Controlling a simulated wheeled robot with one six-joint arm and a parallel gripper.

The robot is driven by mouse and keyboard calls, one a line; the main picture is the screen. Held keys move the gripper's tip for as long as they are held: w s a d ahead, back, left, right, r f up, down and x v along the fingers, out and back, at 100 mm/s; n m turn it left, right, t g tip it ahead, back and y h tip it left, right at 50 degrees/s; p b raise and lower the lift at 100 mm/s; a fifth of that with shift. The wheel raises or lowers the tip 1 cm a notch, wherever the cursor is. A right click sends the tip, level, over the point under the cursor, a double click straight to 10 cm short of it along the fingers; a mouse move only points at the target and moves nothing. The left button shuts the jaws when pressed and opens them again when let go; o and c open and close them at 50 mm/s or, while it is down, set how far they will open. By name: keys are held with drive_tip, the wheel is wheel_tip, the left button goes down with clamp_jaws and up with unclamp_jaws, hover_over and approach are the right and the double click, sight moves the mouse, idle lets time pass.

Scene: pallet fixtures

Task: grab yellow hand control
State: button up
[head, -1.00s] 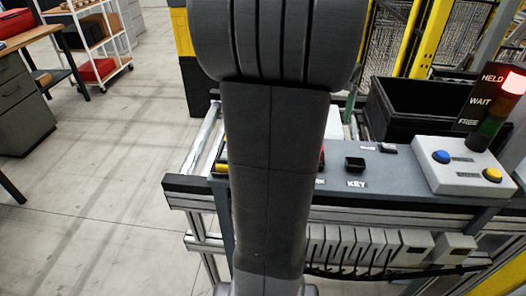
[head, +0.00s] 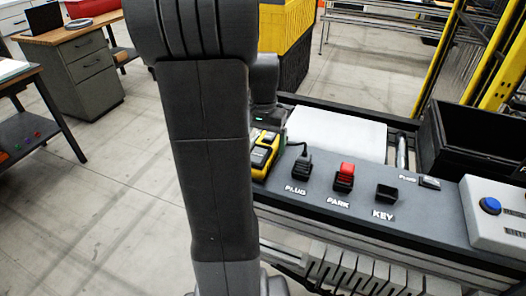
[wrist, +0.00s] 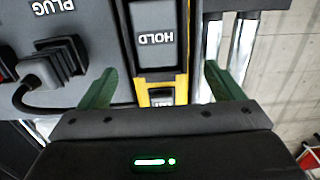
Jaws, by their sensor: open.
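The yellow hand control (head: 263,158) sits at the left end of the grey panel in the head view, partly hidden behind my arm. It is yellow with dark and grey buttons. In the wrist view the yellow hand control (wrist: 159,85) shows a grey HOLD button and a second button below it. My gripper (wrist: 159,70) is open, with one green finger on each side of the control. Gaps show between the fingers and its sides. I cannot tell how deep the fingers reach.
The panel also bears a black plug (head: 302,166) with a cable, a red PARK block (head: 344,176) and a black KEY block (head: 386,193). A black bin (head: 470,145) stands behind at right. A white plate (head: 338,133) lies on the rollers behind the panel.

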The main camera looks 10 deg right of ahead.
drive_tip(key=shift+f, duration=0.4)
drive_tip(key=c, duration=1.3)
drive_tip(key=shift+r, duration=0.1)
